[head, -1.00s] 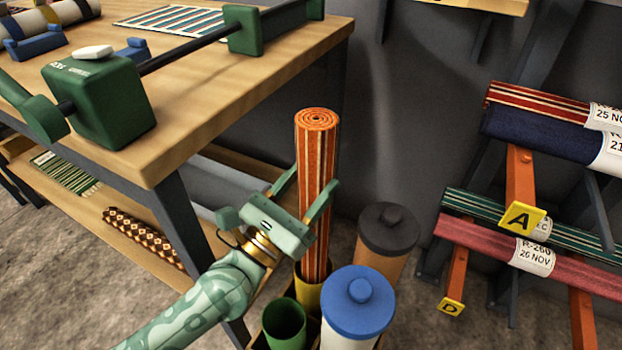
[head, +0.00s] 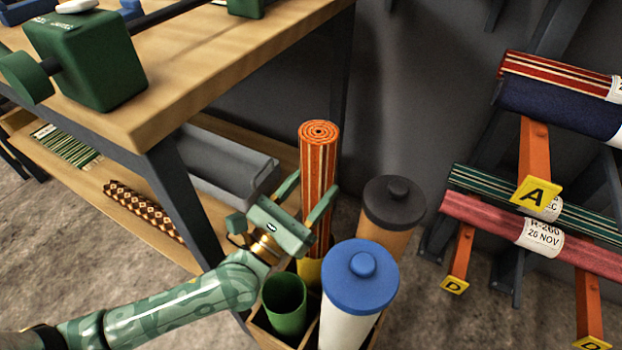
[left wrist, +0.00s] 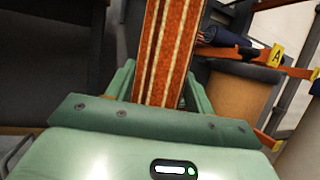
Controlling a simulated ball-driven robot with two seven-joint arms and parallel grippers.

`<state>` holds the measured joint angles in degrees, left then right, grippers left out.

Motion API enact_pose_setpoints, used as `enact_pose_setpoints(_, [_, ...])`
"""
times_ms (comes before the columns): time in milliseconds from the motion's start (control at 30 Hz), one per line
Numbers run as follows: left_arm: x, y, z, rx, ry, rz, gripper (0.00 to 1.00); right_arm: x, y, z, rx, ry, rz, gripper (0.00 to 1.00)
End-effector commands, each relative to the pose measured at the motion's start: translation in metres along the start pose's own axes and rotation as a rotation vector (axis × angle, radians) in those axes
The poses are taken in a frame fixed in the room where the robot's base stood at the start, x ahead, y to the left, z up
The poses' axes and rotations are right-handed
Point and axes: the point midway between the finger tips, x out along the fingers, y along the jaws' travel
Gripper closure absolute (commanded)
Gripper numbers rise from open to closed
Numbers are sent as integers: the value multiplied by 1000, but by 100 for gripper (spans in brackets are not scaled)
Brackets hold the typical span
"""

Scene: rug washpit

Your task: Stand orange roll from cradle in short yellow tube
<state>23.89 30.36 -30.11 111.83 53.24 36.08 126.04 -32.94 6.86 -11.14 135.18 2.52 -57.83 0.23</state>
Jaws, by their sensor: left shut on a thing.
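The orange striped roll (head: 318,165) stands upright with its lower end inside the short yellow tube (head: 309,272). How deep its foot sits is hidden by the tube wall. My left gripper (head: 312,200) is shut on the roll at about mid-height, one finger on each side. In the left wrist view the roll (left wrist: 163,50) runs up between the fingers of the left gripper (left wrist: 160,85). My right gripper is not in view. The cradle cannot be made out for certain.
The yellow tube shares a wooden crate (head: 264,326) with a green tube (head: 286,303), a white tube with a blue lid (head: 360,290) and a tan tube with a dark lid (head: 392,215). A workbench (head: 190,85) stands left. A rack of rolls (head: 535,165) stands right.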

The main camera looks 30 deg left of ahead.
Motion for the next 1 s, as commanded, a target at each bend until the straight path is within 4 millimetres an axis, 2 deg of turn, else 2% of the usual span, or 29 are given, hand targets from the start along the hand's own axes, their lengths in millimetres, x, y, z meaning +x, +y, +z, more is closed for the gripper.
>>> enact_pose_setpoints(400, [-1, 0, -2, 0, -5, 0, 86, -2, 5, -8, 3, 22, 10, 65])
enact_pose_setpoints(433, [-1, 0, -2, 0, -5, 0, 39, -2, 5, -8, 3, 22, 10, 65])
enact_pose_setpoints(500, [-1, 0, -2, 0, -4, 0, 22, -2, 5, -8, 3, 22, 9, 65])
enact_pose_setpoints(867, [-2, 0, -3, 0, 0, 0, 22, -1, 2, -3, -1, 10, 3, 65])
enact_pose_setpoints(1000, [-8, 0, -3, 1, 2, -1, 22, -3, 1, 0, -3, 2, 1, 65])
